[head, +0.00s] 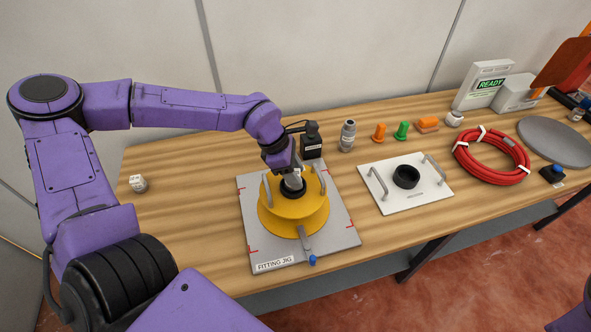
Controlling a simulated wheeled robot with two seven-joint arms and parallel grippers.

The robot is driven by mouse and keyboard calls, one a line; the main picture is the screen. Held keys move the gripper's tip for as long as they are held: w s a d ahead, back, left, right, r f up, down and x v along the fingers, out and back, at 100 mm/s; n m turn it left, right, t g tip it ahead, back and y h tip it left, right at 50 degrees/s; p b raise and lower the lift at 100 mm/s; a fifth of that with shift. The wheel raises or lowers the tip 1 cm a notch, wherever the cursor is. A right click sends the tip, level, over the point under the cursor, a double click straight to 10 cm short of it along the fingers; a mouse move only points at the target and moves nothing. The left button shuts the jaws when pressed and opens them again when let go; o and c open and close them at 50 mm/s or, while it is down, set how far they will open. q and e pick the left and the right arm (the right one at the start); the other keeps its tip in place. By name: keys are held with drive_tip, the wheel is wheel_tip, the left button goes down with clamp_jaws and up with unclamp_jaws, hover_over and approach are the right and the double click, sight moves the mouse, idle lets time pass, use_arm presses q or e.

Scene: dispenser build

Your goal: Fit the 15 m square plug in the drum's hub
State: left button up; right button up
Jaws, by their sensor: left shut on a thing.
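The yellow drum (305,224) stands on the grey fitting jig plate (257,246), with grey handles on its top and a dark hub (288,193) in the middle. My left gripper (293,181) points down at the hub. It is shut on a small pale thing that looks like the plug. The fingers and the hub rim hide most of it, so its shape and how deep it sits cannot be told. Another small white plug-like piece (138,183) lies alone at the table's left. My right gripper is out of view.
A black device (311,142) and a grey metal fitting (347,136) stand behind the jig. To the right are a white handled plate (426,197) with a black ring (406,177), orange and green pieces, and a red hose coil (490,157). The table's left is mostly clear.

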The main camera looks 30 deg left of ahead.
use_arm(q)
drive_tip(key=shift+f+b, duration=0.45)
drive_tip(key=shift+f, duration=0.15)
idle(0.4)
drive_tip(key=o, duration=1)
drive_tip(key=shift+s, duration=0.1)
drive_tip(key=p+v, duration=0.6)
drive_tip(key=p, duration=0.2)
drive_tip(key=shift+a+r, duration=0.1)
drive_tip(key=shift+r, duration=0.15)
drive_tip(key=shift+v, duration=2.25)
